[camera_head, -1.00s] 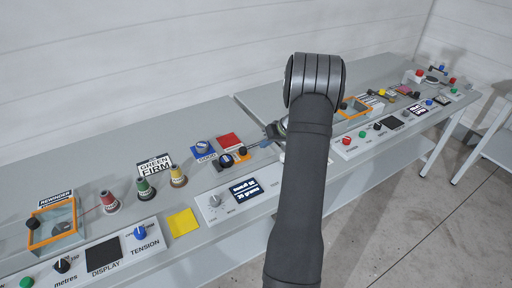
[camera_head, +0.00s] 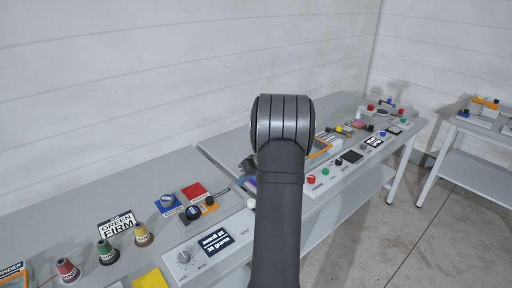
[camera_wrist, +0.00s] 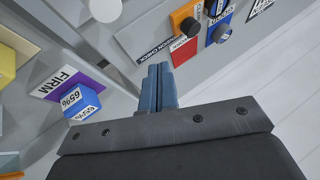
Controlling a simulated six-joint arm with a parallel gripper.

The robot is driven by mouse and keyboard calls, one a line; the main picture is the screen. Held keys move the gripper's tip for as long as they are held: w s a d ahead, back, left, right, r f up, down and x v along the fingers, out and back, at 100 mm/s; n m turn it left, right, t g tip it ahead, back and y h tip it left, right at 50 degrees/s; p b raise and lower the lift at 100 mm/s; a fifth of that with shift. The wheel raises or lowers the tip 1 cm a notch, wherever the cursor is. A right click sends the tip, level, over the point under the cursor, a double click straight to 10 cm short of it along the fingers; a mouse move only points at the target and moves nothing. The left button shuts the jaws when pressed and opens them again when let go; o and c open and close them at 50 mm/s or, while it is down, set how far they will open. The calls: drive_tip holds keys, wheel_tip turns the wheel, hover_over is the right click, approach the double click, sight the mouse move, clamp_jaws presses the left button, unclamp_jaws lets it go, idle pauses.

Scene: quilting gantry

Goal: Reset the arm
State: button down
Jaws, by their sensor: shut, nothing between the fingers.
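My gripper shows in the wrist view (camera_wrist: 158,86) with its two blue fingers pressed together and nothing between them. It hangs over the grey table (camera_head: 95,192), with a red pad (camera_wrist: 183,50) just beyond the fingertips in the picture. In the head view my dark arm rises through the middle of the picture and hides most of the gripper and part of the table behind it.
A blue-and-white block marked 65% (camera_wrist: 80,101) stands on a purple FIRM card. Spools (camera_head: 107,251), a display panel (camera_head: 213,241) and a red pad (camera_head: 194,191) lie left of my arm. More controls (camera_head: 350,157) stand right. Another table (camera_head: 478,128) is far right.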

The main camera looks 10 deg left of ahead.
drive_tip(key=x, duration=1)
drive_tip(key=shift+s+a+r, duration=0.1)
drive_tip(key=shift+s+a, duration=0.05)
drive_tip(key=shift+a, duration=0.1)
drive_tip(key=shift+w+d+r, duration=0.1)
drive_tip(key=shift+w+d, duration=0.3)
drive_tip(key=shift+w, duration=0.25)
drive_tip(key=shift+w+d, duration=0.15)
